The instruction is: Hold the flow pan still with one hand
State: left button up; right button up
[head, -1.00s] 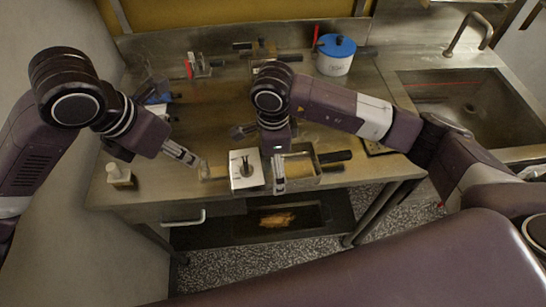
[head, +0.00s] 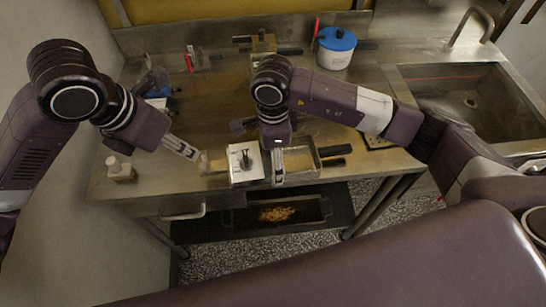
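A shallow metal pan (head: 305,155), which I take to be the flow pan, sits near the counter's front edge with dark handles (head: 335,150) on its right. A white square plate with a black knob (head: 246,161) lies at its left part. My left gripper (head: 197,157) is just left of the pan, by a yellowish piece (head: 215,166); contact cannot be told. My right gripper (head: 279,180) points down at the plate's right edge, over the pan's front. Its fingers look close together, but whether they grip anything is unclear. My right wrist hides part of the pan's back.
A blue-lidded white pot (head: 336,50) stands at the back, with a sink (head: 470,100) to its right. A dark tray (head: 275,216) with brown bits sits below the counter. The counter's middle is fairly clear.

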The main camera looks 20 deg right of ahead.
aim_at(203, 159)
pick_arm(q)
jog(key=shift+c, duration=0.4)
notch_tip(203, 159, up, 3)
jog(key=w+d+n+g+y, duration=0.3)
jog(key=n, duration=0.5)
notch_tip(203, 159, down, 12)
jog(key=shift+f, duration=0.1)
jog(key=shift+c, duration=0.2)
grip_shut()
